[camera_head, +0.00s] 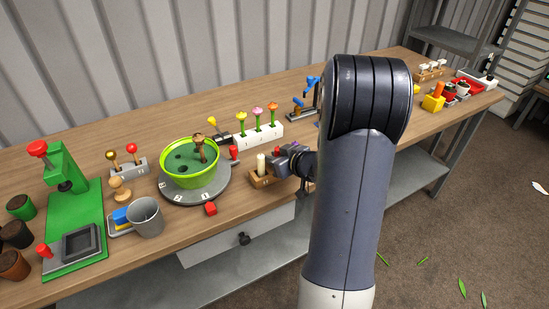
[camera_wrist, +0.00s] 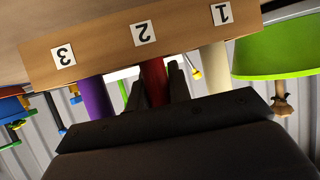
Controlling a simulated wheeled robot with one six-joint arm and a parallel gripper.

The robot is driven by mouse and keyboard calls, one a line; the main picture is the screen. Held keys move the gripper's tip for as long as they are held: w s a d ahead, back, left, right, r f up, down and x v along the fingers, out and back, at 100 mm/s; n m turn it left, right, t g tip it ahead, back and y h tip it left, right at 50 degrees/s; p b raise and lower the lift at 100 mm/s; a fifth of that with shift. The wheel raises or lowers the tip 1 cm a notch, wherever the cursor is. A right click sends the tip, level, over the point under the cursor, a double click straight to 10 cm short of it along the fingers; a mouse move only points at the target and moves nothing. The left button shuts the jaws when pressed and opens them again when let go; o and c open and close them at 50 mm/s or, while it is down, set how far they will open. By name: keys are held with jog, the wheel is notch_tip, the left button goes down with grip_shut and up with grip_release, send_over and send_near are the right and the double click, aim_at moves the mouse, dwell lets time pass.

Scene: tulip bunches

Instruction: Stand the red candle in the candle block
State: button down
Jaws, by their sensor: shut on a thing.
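The wooden candle block (camera_head: 262,181) stands near the table's front edge. In the wrist view the block (camera_wrist: 100,53) appears upside down, with labels 1, 2 and 3. A cream candle (camera_head: 261,163) stands at label 1, and a purple candle (camera_wrist: 97,98) is at label 3. The red candle (camera_wrist: 153,78) is between them, in line with label 2 and roughly parallel to the others. My gripper (camera_wrist: 156,88) is shut on the red candle, a finger on each side. The block's face hides the candle's lower end, so I cannot tell how deep it sits.
A green bowl (camera_head: 190,177) on a grey turntable (camera_head: 205,194) stands left of the block. A white flower holder (camera_head: 258,134) is behind it. My arm covers the table right of the block.

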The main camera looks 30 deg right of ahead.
jog(key=shift+f, duration=0.15)
jog(key=c, duration=1.8)
grip_release()
jog(key=shift+f, duration=0.1)
jog(key=o, duration=0.5)
jog(key=shift+s+r, duration=0.1)
jog(key=shift+r, duration=0.25)
jog(key=p+v, duration=0.2)
jog(key=v, duration=0.9)
jog(key=shift+s, duration=0.4)
jog(key=shift+d, duration=0.1)
